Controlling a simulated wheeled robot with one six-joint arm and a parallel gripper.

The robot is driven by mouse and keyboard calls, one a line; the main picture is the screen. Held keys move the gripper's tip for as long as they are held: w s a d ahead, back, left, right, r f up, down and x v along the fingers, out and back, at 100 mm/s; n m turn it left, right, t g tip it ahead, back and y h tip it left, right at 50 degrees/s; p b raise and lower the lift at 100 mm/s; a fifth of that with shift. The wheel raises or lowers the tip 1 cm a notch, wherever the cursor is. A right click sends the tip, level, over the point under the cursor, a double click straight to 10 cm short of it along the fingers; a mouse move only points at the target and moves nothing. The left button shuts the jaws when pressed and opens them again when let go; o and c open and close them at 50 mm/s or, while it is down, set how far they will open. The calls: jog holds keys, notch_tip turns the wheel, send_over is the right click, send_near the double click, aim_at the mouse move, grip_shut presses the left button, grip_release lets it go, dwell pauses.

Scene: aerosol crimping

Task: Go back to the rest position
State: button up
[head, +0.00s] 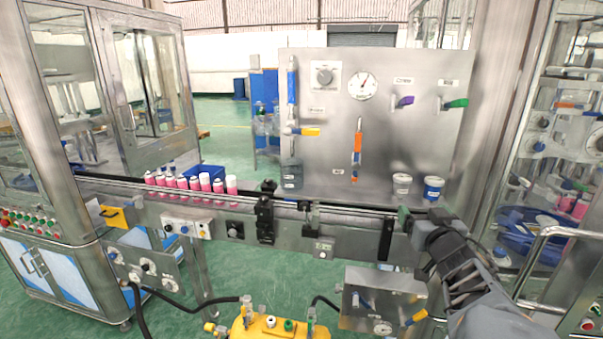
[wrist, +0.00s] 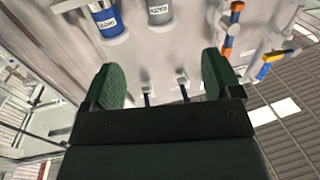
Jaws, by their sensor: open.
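My gripper (head: 404,217) is at the right end of the conveyor in the head view, in front of the steel valve panel (head: 330,110). In the wrist view my gripper (wrist: 160,84) shows its two green padded fingers spread wide apart with nothing between them. The panel fills the space beyond the fingers there. A white-lidded grey cup (head: 401,186) and a blue cup (head: 433,188) sit at the panel's lower right, close above my gripper in the head view. The grey cup (wrist: 160,12) and blue cup (wrist: 106,18) also show in the wrist view.
Several pink-and-white cans (head: 205,183) stand on the conveyor (head: 330,212) at left, beside a blue bin (head: 207,172). Valve handles, orange (head: 357,145), purple (head: 405,101) and green (head: 456,103), stick out of the panel. A yellow unit (head: 270,328) with hoses stands low in front.

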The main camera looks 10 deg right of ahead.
jog(key=s+d+f+m+g+h, duration=0.2)
jog(key=s+d+f+g+h, duration=0.15)
jog(key=d+f+g, duration=0.2)
jog(key=s+a+f+g+y, duration=0.1)
jog(key=s+a+f+g, duration=0.2)
jog(key=a+f+g, duration=0.15)
jog(key=s+a+f+n+g+y, duration=0.1)
jog(key=s+a+f+y, duration=0.1)
jog(key=a, duration=0.5)
jog(key=s+a+f+n+g+y, duration=0.1)
jog(key=a+f+g+y, duration=0.1)
jog(key=a, duration=0.6)
jog(key=shift+s+f+y, duration=0.4)
jog(key=shift+f+y, duration=0.3)
jog(key=shift+y, duration=0.05)
jog(key=a+n, duration=0.1)
jog(key=a, duration=0.2)
jog(key=a+n+y, duration=0.1)
jog(key=a, duration=0.2)
jog(key=a+n+y, duration=0.1)
jog(key=a, duration=0.1)
jog(key=shift+s+a+r, duration=0.35)
jog(key=shift+a+r, duration=0.05)
jog(key=shift+c, duration=0.2)
